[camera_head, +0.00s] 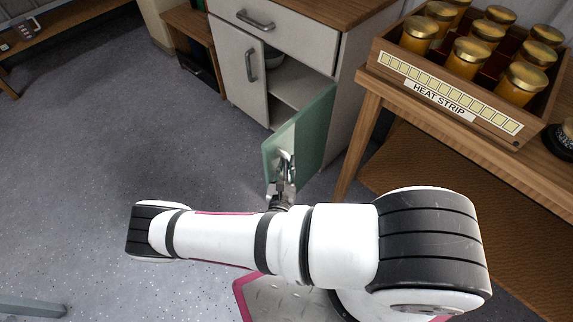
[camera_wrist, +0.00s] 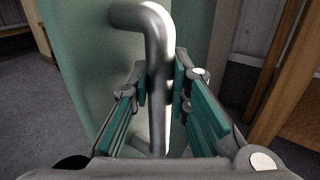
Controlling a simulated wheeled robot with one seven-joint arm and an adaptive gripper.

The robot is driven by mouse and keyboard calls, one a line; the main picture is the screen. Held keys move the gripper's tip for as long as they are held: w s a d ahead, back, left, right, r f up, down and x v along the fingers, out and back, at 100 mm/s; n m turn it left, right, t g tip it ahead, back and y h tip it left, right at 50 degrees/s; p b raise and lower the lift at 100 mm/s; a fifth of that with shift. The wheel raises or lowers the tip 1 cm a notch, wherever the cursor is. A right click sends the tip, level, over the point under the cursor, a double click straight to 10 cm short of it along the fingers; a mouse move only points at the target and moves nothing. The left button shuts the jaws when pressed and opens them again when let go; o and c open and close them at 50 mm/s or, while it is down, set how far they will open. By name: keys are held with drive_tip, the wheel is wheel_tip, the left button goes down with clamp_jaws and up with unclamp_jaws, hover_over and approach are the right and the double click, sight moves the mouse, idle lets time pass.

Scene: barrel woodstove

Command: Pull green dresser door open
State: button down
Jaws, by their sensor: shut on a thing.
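The green dresser door (camera_head: 312,135) stands swung out from the white dresser (camera_head: 290,62), and the inside of the right compartment shows behind it. In the wrist view the green door (camera_wrist: 75,60) fills the left and middle. Its silver bar handle (camera_wrist: 157,70) runs upright between the fingers of my gripper (camera_wrist: 162,90). The teal finger pads are closed around the bar. In the head view my gripper (camera_head: 282,178) is at the handle on the door's outer face, partly hidden by my wrist.
A wooden table (camera_head: 365,120) stands close to the right of the door, bearing a wooden crate (camera_head: 450,92) of gold-lidded jars. A bowl (camera_head: 274,56) sits inside the dresser. The grey floor (camera_head: 110,130) to the left is clear.

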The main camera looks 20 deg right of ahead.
drive_tip(key=c, duration=1.7)
unclamp_jaws()
drive_tip(key=v, duration=1.2)
drive_tip(key=shift+r, duration=0.1)
